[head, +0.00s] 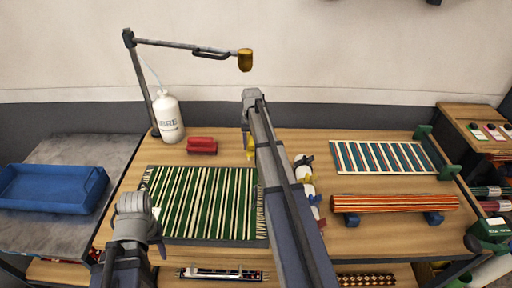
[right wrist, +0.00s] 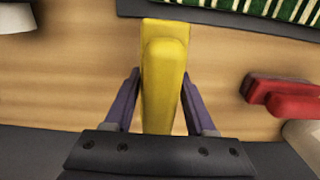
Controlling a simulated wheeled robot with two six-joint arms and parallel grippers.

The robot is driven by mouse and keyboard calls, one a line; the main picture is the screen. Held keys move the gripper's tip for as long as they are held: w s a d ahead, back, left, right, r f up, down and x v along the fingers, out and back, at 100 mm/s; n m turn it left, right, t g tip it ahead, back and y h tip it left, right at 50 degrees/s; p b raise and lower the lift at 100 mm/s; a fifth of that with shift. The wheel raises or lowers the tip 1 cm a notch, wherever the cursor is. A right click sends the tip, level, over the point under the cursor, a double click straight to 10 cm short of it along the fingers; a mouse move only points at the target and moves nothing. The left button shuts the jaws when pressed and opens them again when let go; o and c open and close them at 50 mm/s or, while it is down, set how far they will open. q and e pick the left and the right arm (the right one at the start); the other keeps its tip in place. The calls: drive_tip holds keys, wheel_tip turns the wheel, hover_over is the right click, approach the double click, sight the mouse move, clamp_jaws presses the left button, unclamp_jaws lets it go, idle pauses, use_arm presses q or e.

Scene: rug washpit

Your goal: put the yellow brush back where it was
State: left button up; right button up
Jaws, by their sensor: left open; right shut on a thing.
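The yellow brush (right wrist: 165,85) is between the two purple fingers of my right gripper (right wrist: 163,105) in the right wrist view. The gripper is shut on it, over bare wooden tabletop. In the head view a small part of the yellow brush (head: 251,155) shows below the end of my right arm, behind the green striped rug. I cannot tell whether it touches the table. The right gripper is mostly hidden by its own arm there. My left gripper (head: 140,212) is open at the rug's left edge; its fingers are hard to make out.
A red brush (head: 201,146) lies left of the yellow one, near a white bottle (head: 168,118). The green striped rug (head: 205,200) lies in front. A blue tub (head: 52,187) stands far left. A lamp-like arm (head: 185,46) overhangs the back. Bare table shows between the red and yellow brushes.

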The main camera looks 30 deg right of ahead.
drive_tip(key=shift+w+d, duration=0.3)
drive_tip(key=shift+d, duration=0.3)
drive_tip(key=shift+w+d, duration=0.2)
drive_tip(key=shift+d, duration=0.1)
drive_tip(key=shift+w+d, duration=0.3)
drive_tip(key=shift+d, duration=0.2)
wheel_tip(320, 180, down, 4)
drive_tip(key=b, duration=0.3)
drive_tip(key=shift+s+a+r+b, duration=0.15)
drive_tip(key=shift+r+b, duration=0.1)
drive_tip(key=shift+b, duration=0.05)
drive_tip(key=shift+f, duration=0.15)
drive_tip(key=o, duration=1.2)
